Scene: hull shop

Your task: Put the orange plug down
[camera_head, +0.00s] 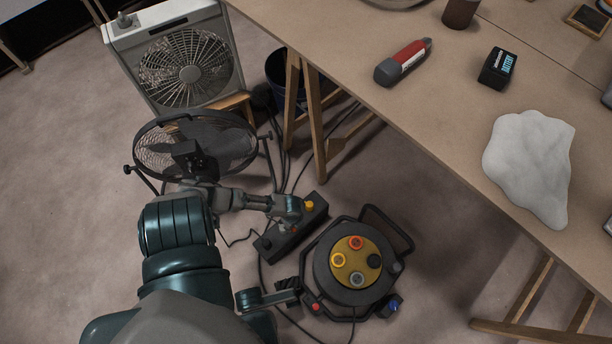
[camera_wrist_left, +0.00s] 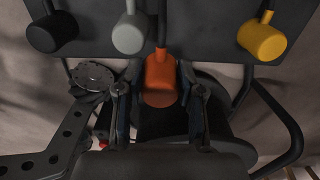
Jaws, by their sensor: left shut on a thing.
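The orange plug (camera_wrist_left: 160,82) is in the middle of the left wrist view, between the two fingers of my left gripper (camera_wrist_left: 158,95), which is shut on it. In the head view my left gripper (camera_head: 289,214) is over the long black box (camera_head: 280,241) on the floor and mostly hides the plug there. A black plug (camera_wrist_left: 52,32), a grey plug (camera_wrist_left: 130,34) and a yellow plug (camera_wrist_left: 262,42) are beside the orange one. The yellow plug also shows in the head view (camera_head: 309,205).
A black cable reel (camera_head: 326,277) with coloured round sockets stands right of the box. A round fan (camera_head: 232,150) and a white box fan (camera_head: 221,88) stand behind. Loose cables cross the floor. A workbench (camera_head: 440,130) overhangs at right; floor is clear at far left.

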